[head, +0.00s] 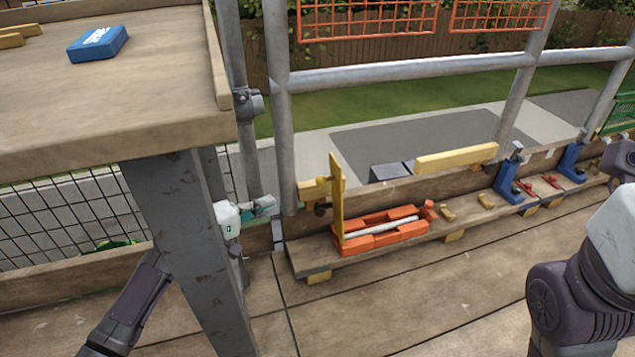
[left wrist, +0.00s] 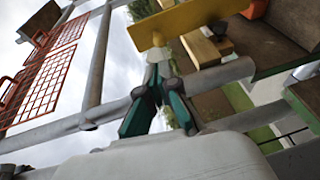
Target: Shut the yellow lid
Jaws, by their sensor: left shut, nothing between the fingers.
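The yellow lid (head: 337,205) stands upright at the left end of a low orange box (head: 385,240), so the box is open on top. A pale rod lies in the box. My left gripper (head: 272,203) is shut and empty, to the left of the lid, beside the scaffold post, its fingers pointing toward the lid. In the left wrist view the closed fingertips (left wrist: 157,58) appear just below the yellow lid (left wrist: 195,22) and a small round knob on it. I cannot tell whether they touch.
A wooden table (head: 110,125) with a blue box (head: 98,43) on it stands at the left. The scaffold post (head: 278,110) rises close by my left gripper. Blue clamps (head: 510,182) and small wooden blocks sit further right along the plank. The front deck is clear.

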